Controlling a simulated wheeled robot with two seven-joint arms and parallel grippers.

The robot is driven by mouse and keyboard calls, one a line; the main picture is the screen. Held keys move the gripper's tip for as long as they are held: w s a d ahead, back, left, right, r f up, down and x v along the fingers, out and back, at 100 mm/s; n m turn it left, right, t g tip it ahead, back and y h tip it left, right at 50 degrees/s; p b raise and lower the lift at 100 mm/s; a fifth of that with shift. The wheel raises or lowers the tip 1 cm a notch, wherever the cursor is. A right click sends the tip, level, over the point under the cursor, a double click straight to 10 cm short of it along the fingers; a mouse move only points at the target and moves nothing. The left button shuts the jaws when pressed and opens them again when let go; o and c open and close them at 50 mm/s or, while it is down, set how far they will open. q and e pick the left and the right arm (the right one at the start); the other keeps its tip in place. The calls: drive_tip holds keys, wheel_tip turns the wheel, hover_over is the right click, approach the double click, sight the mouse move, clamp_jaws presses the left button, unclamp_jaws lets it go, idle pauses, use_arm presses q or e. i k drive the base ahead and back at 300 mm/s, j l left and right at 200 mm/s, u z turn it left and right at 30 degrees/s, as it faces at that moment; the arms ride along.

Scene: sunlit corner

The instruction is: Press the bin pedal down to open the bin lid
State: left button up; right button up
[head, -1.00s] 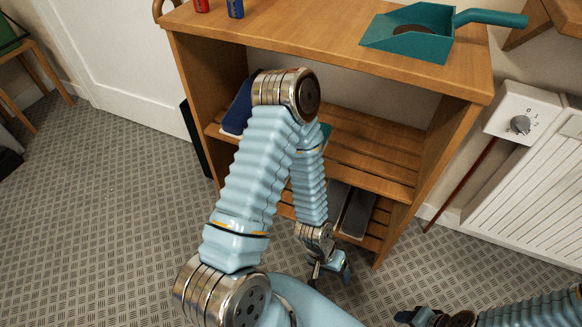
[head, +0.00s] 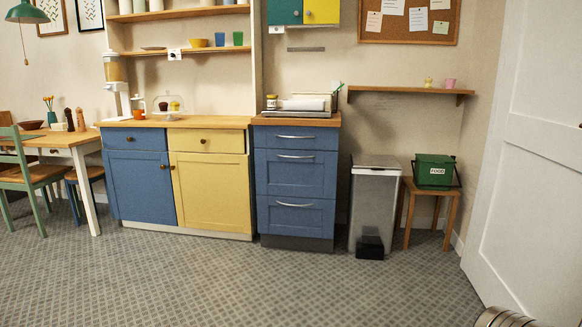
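In the head view a tall grey bin (head: 367,205) stands on the floor right of the blue drawer unit. Its flat pale lid (head: 376,162) looks shut. A black pedal (head: 370,248) sits at the foot of its front, near the floor. The bin is across the room from me. Neither of my grippers shows; only a metal piece of my arm shows at the bottom right corner.
A wooden stool (head: 430,189) with a green food caddy (head: 435,171) stands right of the bin. Blue drawers (head: 296,181) stand at its left. A white door (head: 530,160) fills the right side. The patterned floor (head: 270,285) before the bin is clear.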

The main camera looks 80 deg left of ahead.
sight(370, 239)
drive_tip(key=l+u, duration=0.1)
drive_tip(key=u, duration=2.1)
drive_tip(key=i+j+u, duration=0.25)
drive_tip(key=i, duration=0.5)
drive_tip(key=i+l+u, duration=0.25)
drive_tip(key=i, duration=0.5)
drive_tip(key=i+l+u, duration=0.3)
drive_tip(key=i+l, duration=0.15)
drive_tip(key=i+l+u, duration=0.15)
drive_tip(key=l, duration=0.25)
drive_tip(key=i+l+u, duration=0.3)
drive_tip(key=l, duration=0.4)
drive_tip(key=i+l+u, duration=0.3)
drive_tip(key=l, duration=0.45)
drive_tip(key=i+l+u, duration=0.15)
drive_tip(key=l, duration=0.25)
drive_tip(key=l+u, duration=0.15)
drive_tip(key=l, duration=0.8)
drive_tip(key=k, duration=0.05)
